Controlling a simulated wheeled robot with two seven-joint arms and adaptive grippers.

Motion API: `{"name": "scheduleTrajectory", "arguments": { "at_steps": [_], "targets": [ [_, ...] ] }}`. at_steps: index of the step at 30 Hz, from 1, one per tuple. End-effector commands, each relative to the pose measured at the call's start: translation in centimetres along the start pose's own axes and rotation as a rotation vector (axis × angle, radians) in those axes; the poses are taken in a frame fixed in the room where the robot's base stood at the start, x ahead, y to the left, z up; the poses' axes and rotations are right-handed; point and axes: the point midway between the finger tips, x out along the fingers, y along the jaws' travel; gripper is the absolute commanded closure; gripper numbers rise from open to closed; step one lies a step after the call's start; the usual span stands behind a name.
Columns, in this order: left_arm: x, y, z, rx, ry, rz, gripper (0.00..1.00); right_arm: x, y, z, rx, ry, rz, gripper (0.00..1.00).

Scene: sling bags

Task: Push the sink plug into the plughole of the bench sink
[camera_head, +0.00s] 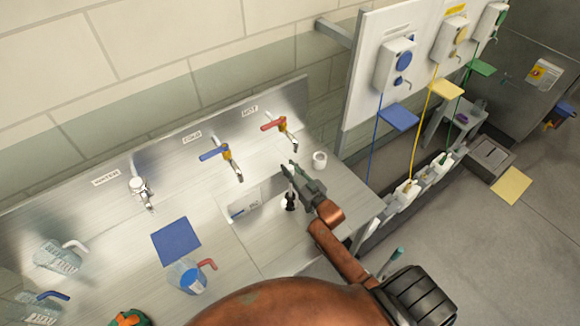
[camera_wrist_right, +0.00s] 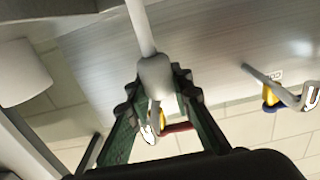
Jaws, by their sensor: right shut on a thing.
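I take this to be the handle of the sink plug (camera_wrist_right: 155,75). My left gripper is not in view.
Blue-handled (camera_head: 221,155) and red-handled (camera_head: 282,127) taps stand behind the sink. A blue mat (camera_head: 176,240) and a jug (camera_head: 188,277) lie to the left. A dispenser board (camera_head: 375,90) rises at the right.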

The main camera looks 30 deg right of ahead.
Motion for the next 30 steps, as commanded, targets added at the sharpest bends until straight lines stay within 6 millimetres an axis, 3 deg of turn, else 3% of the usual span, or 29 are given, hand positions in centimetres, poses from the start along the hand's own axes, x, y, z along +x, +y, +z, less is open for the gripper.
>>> {"name": "scheduleTrajectory", "arguments": {
  "at_steps": [9, 30],
  "targets": [
    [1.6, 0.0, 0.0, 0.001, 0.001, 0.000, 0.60, 0.0, 0.0, 2.3, 0.001, 0.002, -0.001, 1.00],
    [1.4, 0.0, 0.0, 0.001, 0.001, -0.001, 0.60, 0.0, 0.0, 2.3, 0.000, 0.002, 0.000, 1.00]
  ]
}}
